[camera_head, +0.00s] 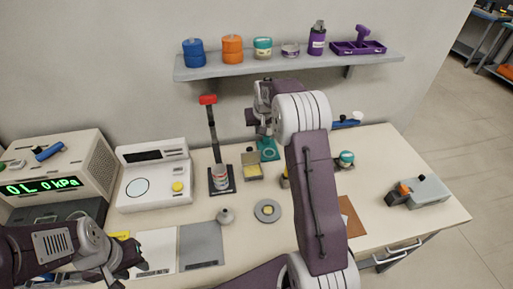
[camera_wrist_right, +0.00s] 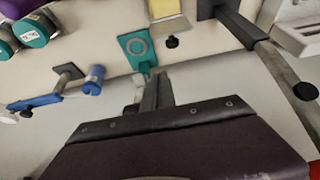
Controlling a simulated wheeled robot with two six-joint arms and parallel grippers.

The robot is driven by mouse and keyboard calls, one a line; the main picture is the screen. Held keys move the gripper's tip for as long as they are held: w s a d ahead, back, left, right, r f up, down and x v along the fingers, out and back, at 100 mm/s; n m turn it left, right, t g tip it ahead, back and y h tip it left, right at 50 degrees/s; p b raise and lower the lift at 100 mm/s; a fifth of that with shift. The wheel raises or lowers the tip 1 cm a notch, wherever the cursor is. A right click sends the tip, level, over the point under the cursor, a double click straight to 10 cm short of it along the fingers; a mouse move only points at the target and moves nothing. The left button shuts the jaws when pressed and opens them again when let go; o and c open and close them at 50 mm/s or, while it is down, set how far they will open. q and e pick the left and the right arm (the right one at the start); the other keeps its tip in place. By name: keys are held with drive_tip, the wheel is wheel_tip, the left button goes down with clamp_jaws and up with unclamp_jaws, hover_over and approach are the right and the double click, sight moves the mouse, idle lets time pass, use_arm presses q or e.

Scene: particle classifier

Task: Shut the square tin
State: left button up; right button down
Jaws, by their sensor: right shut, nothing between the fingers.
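The square tin (camera_head: 254,173) is a small olive-yellow box on the table, in the middle of the head view. Its lid (camera_head: 250,158) stands raised at the back, so the tin is open. In the right wrist view part of the tin (camera_wrist_right: 168,22) shows at the top edge, cut off by the frame. My right gripper (camera_head: 258,119) is above and behind the tin, partly hidden by its own arm. Its fingers (camera_wrist_right: 157,90) are shut with nothing between them, apart from the tin. My left gripper (camera_head: 128,268) is low at the left, open and empty, far from the tin.
A teal stand (camera_head: 268,150) is just behind the tin. A round grey dish (camera_head: 267,210) lies in front. A shelf (camera_head: 285,66) with jars runs above the table.

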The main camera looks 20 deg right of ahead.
drive_tip(key=p, duration=0.3)
hover_over(258, 158)
drive_tip(key=f, duration=0.9)
drive_tip(key=shift+w+d, duration=0.15)
drive_tip(key=shift+w, duration=0.2)
drive_tip(key=shift+f, duration=0.1)
drive_tip(key=shift+b, duration=0.3)
